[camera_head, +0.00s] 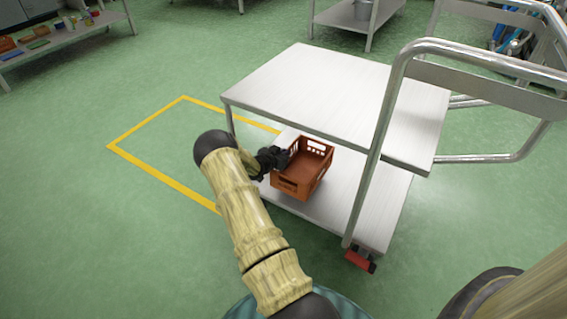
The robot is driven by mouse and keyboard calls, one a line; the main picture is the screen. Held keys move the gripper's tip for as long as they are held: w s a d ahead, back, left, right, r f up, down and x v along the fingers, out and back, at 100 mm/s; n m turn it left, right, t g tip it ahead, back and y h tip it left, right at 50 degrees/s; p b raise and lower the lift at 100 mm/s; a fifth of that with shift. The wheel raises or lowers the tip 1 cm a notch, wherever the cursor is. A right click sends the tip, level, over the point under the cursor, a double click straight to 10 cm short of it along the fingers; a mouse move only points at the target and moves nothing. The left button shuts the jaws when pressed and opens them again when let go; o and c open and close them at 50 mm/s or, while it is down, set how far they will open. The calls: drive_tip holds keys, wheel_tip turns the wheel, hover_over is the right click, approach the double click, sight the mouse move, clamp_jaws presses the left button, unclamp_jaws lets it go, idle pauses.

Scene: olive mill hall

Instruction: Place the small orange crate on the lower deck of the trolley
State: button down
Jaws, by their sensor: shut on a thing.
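The small orange crate (289,186) is an open-topped, slotted box. It appears at the front left part of the trolley's lower deck (358,197), partly under the upper deck (325,92). My gripper (281,158) is dark and sits at the crate's left wall, shut on it. The fingertips are partly hidden against the crate wall. The crate looks upright and empty. I cannot tell whether its base touches the lower deck or hangs slightly above it.
The trolley's tubular handle (385,125) rises at the right, above a red-trimmed caster (359,261). A yellow floor outline (150,176) lies left of the trolley. A low bench (62,36) with several items stands at the far left. The left floor is clear.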

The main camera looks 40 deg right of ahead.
drive_tip(key=shift+f+b, duration=1.05)
drive_tip(key=shift+f, duration=1.3)
drive_tip(key=shift+f, duration=0.15)
drive_tip(key=c, duration=1.6)
unclamp_jaws()
drive_tip(key=shift+a+r, duration=0.2)
drive_tip(key=shift+r, duration=0.1)
drive_tip(key=p+v, duration=0.5)
drive_tip(key=v, duration=0.6)
drive_tip(key=shift+a, duration=0.25)
